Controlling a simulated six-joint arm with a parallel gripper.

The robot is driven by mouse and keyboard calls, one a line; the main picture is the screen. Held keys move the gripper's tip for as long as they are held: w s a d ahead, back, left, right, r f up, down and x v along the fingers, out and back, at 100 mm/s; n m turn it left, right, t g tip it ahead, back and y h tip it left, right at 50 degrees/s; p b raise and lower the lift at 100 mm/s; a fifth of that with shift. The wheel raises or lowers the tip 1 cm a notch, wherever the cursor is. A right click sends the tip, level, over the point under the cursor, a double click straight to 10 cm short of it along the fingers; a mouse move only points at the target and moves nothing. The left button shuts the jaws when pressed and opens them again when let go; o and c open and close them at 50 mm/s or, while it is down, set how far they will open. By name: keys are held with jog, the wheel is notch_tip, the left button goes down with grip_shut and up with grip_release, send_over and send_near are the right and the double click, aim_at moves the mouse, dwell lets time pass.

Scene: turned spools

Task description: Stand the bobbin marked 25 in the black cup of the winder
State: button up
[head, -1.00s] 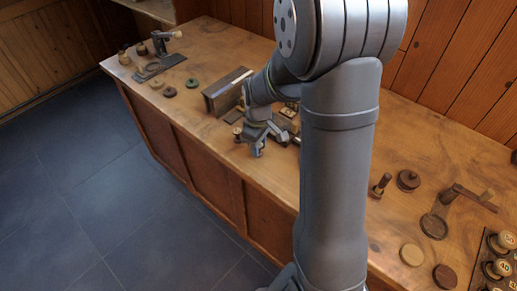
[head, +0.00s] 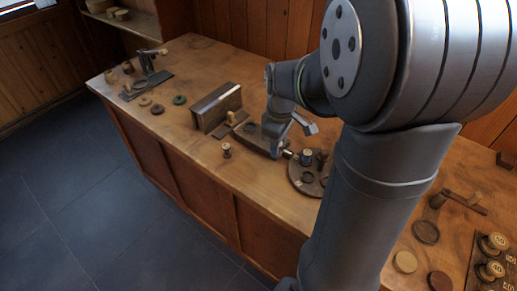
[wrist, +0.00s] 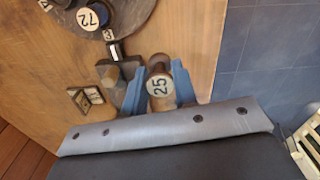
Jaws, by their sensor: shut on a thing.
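The bobbin marked 25 (wrist: 160,87) is in the wrist view, with its pale numbered end toward the camera. The blue fingers of my gripper (wrist: 159,80) are shut on it from both sides. In the head view my gripper (head: 273,140) is over the bench beside a dark round plate (head: 296,184), and the held bobbin cannot be made out. The plate carries dark round fittings and a light-topped bobbin (head: 306,155). In the wrist view, a bobbin marked 72 (wrist: 88,19) is on the plate. I cannot tell which fitting is the black cup; my arm hides part of the plate.
A small bobbin (head: 227,150) stands near the bench's front edge. An upright wooden block (head: 217,107) stands behind it. Several discs and a clamp-like stand (head: 148,65) are at the far left. Numbered bobbins (head: 492,243) stand at the right.

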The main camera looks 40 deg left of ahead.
jog(key=w+a+r, duration=0.1)
jog(key=w+a, duration=0.3)
jog(key=a, duration=0.4)
jog(key=w+a+r, duration=0.2)
jog(key=w+a, duration=0.3)
jog(key=a, duration=0.4)
jog(key=shift+s+d+f, duration=0.1)
jog(key=shift+s+f, duration=0.05)
jog(key=shift+f, duration=1.6)
jog(key=shift+s+d+f, duration=0.1)
jog(key=shift+f, duration=1.6)
jog(key=shift+f, duration=0.8)
jog(key=o, duration=1)
jog(key=shift+r, duration=0.15)
notch_tip(320, 180, up, 8)
